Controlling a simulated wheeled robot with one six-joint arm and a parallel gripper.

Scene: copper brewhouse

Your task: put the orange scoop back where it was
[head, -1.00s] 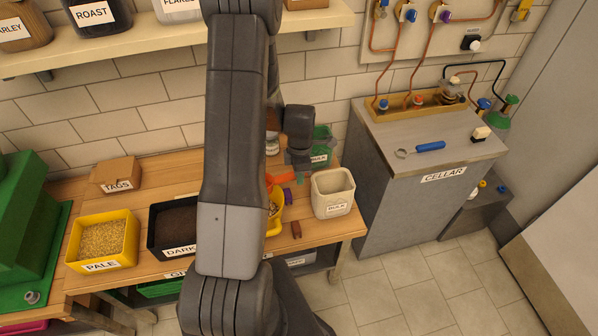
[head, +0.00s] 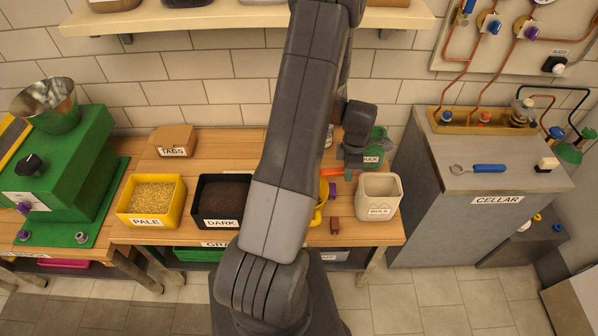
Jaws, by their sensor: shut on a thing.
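The orange scoop (head: 331,172) shows as a small orange piece on the left of my gripper (head: 352,168); the rest is hidden by my arm. My gripper is shut on the scoop, over the right part of the wooden bench. The fingertips are small and hard to make out. Below the scoop, a yellow bin (head: 319,213) is mostly hidden behind my arm. I cannot tell how high the scoop is held above it.
A pale BULK crock (head: 379,190) stands right of my gripper, a green BULK container (head: 379,146) behind it. A purple item (head: 332,190) and brown block (head: 335,226) are close by. DARK (head: 222,196) and PALE (head: 151,200) bins stand left.

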